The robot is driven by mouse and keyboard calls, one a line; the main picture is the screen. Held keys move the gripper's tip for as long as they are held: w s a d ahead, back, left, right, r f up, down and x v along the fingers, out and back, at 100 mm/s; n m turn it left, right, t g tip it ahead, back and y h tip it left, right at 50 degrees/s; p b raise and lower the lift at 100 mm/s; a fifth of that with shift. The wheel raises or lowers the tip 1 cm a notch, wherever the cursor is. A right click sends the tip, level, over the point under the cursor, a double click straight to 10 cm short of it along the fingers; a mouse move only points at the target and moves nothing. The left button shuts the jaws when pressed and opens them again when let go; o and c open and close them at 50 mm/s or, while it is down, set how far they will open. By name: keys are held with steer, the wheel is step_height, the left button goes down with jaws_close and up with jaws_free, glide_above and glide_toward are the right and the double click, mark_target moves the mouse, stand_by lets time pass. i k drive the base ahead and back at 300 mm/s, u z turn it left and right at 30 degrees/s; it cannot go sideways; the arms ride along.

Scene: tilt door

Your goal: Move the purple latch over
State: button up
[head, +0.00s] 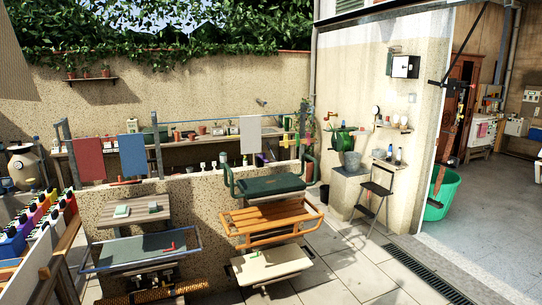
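I cannot make out a purple latch for certain. A small purple patch (261,159) shows at the back, just past the low wall and beside the hanging grey towel; its shape is too small to tell. A row of coloured boxes (13,245) stands at the left edge, and one of them looks purple. My gripper is not in view, so its place relative to any latch is hidden.
A low speckled wall (205,205) crosses the middle. Before it stand a green bench (270,186), an orange bench (272,217) and a cream bench (270,264). A black step stool (375,190) and green tub (440,195) stand right. Paving (345,270) is clear.

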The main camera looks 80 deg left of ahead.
mark_target(263, 158)
steer(key=z, duration=0.2)
steer(key=i, duration=0.1)
steer(key=u, duration=3)
steer(key=i, duration=1.7)
steer(key=z, duration=0.05)
